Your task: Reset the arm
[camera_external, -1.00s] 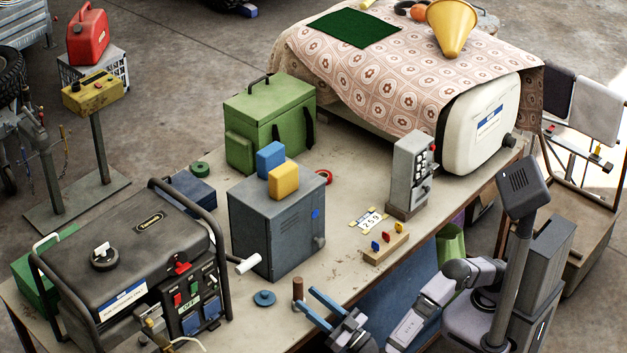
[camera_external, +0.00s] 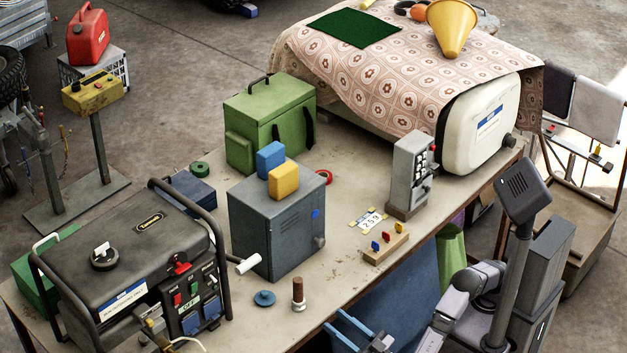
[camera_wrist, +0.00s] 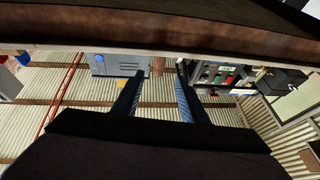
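My gripper (camera_external: 352,331) is at the front edge of the workbench (camera_external: 335,268), low at the bottom of the external view. Its two blue fingers are spread apart with nothing between them. In the wrist view my gripper (camera_wrist: 156,98) also shows two separate fingers, with the bench edge (camera_wrist: 150,52) across the top. A brown cylinder with a pale base (camera_external: 298,292) stands upright on the bench, apart from the fingers. The rest of my arm folds back toward its base at the lower right.
A generator (camera_external: 130,262) stands at the bench's left and a grey box with a crank (camera_external: 277,232) in the middle. A blue disc (camera_external: 264,298), a small peg board (camera_external: 386,249) and a grey keypad unit (camera_external: 411,175) are also on the bench. Blue cloth (camera_external: 385,292) hangs below its front edge.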

